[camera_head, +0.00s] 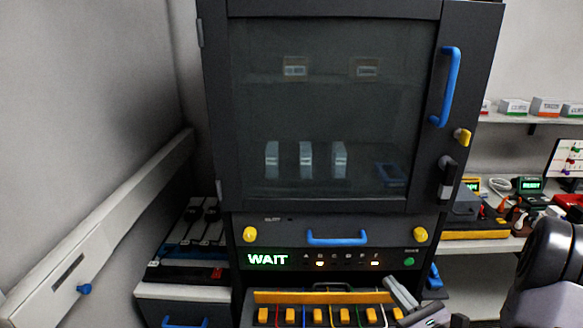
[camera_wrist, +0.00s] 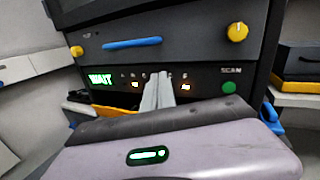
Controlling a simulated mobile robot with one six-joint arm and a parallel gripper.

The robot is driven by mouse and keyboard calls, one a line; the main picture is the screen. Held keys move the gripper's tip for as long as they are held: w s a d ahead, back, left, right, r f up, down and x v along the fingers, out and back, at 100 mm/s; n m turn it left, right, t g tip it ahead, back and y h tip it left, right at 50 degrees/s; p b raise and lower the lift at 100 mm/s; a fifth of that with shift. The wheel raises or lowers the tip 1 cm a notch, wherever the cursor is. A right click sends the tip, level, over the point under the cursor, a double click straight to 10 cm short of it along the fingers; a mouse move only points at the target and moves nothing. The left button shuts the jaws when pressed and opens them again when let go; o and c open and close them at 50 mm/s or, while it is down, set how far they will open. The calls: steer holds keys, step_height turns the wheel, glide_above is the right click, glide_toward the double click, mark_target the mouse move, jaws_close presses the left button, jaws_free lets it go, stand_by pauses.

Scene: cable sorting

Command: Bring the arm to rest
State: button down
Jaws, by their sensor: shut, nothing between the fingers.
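My gripper (camera_head: 391,282) is low in the head view, right of centre, in front of the dark cabinet (camera_head: 217,120). Its two grey fingers lie together, shut and empty. In the wrist view my gripper (camera_wrist: 159,76) points at the cabinet's front panel, and the fingers cover part of the row of small lights. Whether the fingertips touch anything cannot be told. My dark arm link stands at the right edge of the head view.
The cabinet's glass door (camera_head: 330,110) is closed, with a blue handle (camera_head: 451,88). A green display (camera_head: 267,259) reads WAIT. Below it is a yellow-edged rack (camera_head: 320,297) with several coloured cables. A cluttered shelf (camera_head: 490,243) stands right; a low grey unit (camera_head: 180,292) stands left.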

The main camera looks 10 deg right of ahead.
steer(key=s+a+r+n+g+y, duration=0.25)
steer(key=a+n+g, duration=0.2)
steer(key=a, duration=0.45)
steer(key=s+a+r+n+g+y, duration=0.2)
steer(key=a+r+n+g+y, duration=0.15)
steer(key=a+n, duration=0.35)
steer(key=s+a+r+n+g+y, duration=0.3)
steer(key=a+n+g+y, duration=0.1)
steer(key=a, duration=0.6)
steer(key=s+a+f+n+g+h, duration=0.1)
steer(key=s+a+n+g+h, duration=0.3)
steer(key=s+n, duration=0.5)
steer(key=s+d+r+n+t+h, duration=0.2)
steer(key=d+r+n+t+h, duration=0.1)
steer(key=d+h, duration=0.3)
steer(key=shift+s+r+n+t+h+b, duration=0.15)
steer(key=shift+r+n+t+h+b, duration=0.2)
steer(key=shift+n, duration=0.2)
